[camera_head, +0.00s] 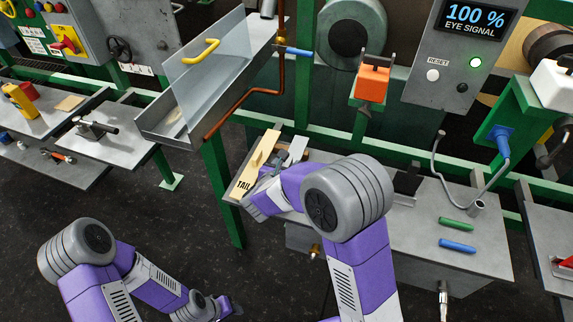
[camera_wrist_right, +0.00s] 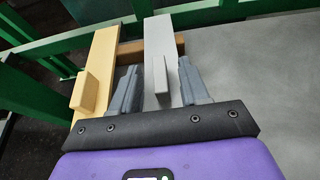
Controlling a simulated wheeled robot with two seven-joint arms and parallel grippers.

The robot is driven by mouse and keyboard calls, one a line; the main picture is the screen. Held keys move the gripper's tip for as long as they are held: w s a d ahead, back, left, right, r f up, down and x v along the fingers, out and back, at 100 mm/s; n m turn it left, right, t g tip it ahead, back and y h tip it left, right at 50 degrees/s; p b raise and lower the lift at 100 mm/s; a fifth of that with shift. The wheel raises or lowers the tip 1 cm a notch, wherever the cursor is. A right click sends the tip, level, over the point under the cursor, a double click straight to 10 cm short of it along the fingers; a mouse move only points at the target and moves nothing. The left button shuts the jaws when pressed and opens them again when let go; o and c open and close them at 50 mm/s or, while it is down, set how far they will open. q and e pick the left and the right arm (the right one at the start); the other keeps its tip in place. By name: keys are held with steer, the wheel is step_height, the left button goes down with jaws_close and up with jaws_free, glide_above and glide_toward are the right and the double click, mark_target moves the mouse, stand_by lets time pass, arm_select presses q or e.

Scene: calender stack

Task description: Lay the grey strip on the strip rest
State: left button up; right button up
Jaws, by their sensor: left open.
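The grey strip (camera_wrist_right: 162,35) has an upright tab and lies across a brown wooden bar (camera_wrist_right: 136,50), possibly the strip rest. In the head view the strip (camera_head: 297,148) shows at the bench's left end, partly hidden by my right arm. My right gripper (camera_wrist_right: 157,66) is open, with a finger on each side of the tab and gaps between. It also shows in the head view (camera_head: 272,170). A yellow strip (camera_wrist_right: 93,75) marked TAIL lies to the left, outside the fingers. My left gripper (camera_head: 228,306) is open and low at the bottom, away from the bench.
The grey bench (camera_head: 410,235) carries a green rod (camera_head: 456,223), a blue rod (camera_head: 457,246) and a bent metal tube (camera_head: 450,190). A clear-fronted trough (camera_head: 205,80) and a copper pipe (camera_head: 245,105) stand behind left. Green posts and rails run behind the bench.

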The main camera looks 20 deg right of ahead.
steer(key=shift+r+p, duration=0.5)
steer(key=shift+r, duration=0.05)
steer(key=p+v, duration=0.2)
steer(key=v, duration=1)
steer(key=shift+p, duration=0.4)
steer(key=shift+f, duration=0.1)
